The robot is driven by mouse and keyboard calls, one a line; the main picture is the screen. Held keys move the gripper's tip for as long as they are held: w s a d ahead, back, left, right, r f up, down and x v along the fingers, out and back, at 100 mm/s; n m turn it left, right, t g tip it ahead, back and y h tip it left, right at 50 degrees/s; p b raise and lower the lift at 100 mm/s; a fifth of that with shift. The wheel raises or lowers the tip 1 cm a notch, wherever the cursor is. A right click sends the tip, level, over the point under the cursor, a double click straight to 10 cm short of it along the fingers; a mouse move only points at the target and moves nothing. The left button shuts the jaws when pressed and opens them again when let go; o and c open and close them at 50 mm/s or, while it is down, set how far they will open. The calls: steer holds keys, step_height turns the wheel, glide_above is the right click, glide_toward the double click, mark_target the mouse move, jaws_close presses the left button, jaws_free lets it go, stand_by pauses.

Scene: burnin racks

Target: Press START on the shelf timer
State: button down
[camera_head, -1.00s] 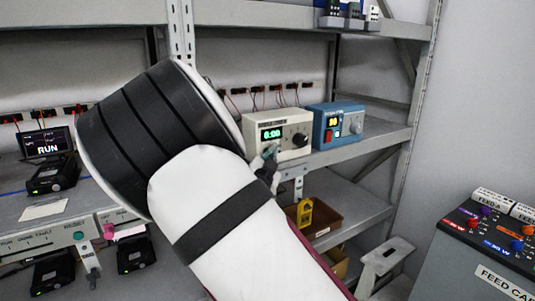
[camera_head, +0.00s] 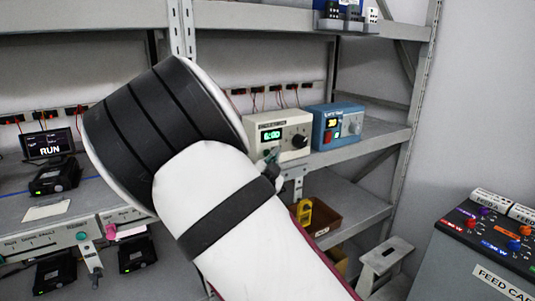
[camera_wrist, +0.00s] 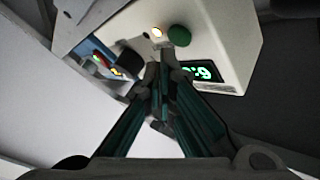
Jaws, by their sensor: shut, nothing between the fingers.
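The shelf timer, a cream box (camera_head: 291,125) with a lit green display and a dark knob, stands on the middle shelf. In the wrist view the timer (camera_wrist: 225,30) shows tilted, with a round green button (camera_wrist: 179,35), a small lit lamp (camera_wrist: 156,33) and the green display (camera_wrist: 203,72). My gripper (camera_wrist: 160,72) is shut and empty, its fingertips just below the green button in the picture. I cannot tell whether they touch the panel. In the head view my gripper (camera_head: 271,158) is at the timer's lower front, partly hidden by my arm. The button's label is not readable.
A blue unit (camera_head: 322,141) with a lit display stands right beside the timer. A brown bin (camera_head: 322,220) with a yellow item is on the shelf below. A step stool (camera_head: 385,257) and a grey feed cabinet (camera_head: 460,262) stand at the right.

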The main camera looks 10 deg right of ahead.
steer(key=s, duration=0.1)
steer(key=s+d+p, duration=0.1)
steer(key=s, duration=0.1)
steer(key=s+p, duration=0.1)
steer(key=shift+s+d, duration=0.25)
steer(key=shift+s, duration=0.15)
stand_by(0.6)
